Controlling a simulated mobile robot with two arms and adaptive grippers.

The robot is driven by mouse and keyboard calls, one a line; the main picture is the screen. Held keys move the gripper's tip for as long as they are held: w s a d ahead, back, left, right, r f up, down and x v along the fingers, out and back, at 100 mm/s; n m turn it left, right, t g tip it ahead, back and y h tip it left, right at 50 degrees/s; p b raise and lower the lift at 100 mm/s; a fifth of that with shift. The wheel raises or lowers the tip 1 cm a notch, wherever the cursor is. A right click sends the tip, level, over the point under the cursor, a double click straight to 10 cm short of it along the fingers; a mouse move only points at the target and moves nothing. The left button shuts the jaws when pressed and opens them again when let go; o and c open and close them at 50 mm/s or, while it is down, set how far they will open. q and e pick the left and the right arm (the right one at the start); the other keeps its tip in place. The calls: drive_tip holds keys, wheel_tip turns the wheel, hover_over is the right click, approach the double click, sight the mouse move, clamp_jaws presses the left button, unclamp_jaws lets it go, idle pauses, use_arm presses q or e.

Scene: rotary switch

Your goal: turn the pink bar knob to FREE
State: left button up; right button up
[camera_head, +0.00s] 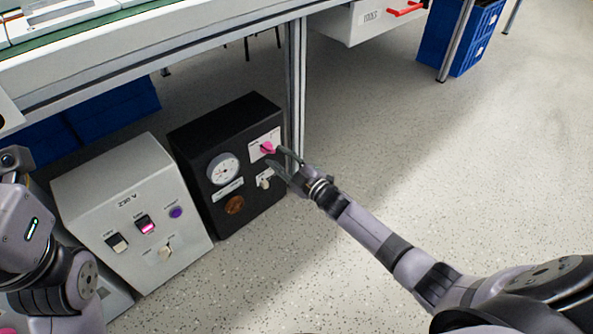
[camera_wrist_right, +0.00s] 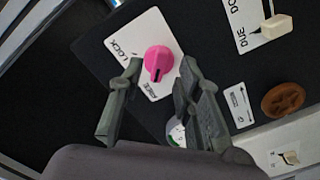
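The pink bar knob (camera_head: 267,147) sits on a white plate on the front of a black box. In the right wrist view the knob (camera_wrist_right: 159,62) lies between the plate's words LOCK and FREE. A dark mark on the knob is on the side toward FREE; I cannot tell its exact setting. My right gripper (camera_head: 277,156) is open in front of the knob. In the right wrist view its fingertips (camera_wrist_right: 161,68) are on either side of the knob, with visible gaps. Part of my left arm shows at the left of the head view; its fingers do not show.
The black box (camera_head: 210,146) also carries a round gauge (camera_head: 223,169), a brown knob (camera_head: 235,205) and a white switch (camera_head: 265,182) below the pink knob. A grey 230 V box (camera_head: 120,182) stands to its left. A table leg (camera_head: 296,90) rises close behind.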

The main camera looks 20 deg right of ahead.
drive_tip(key=v, duration=0.9)
drive_tip(key=shift+s, duration=0.25)
drive_tip(key=shift+d, duration=0.1)
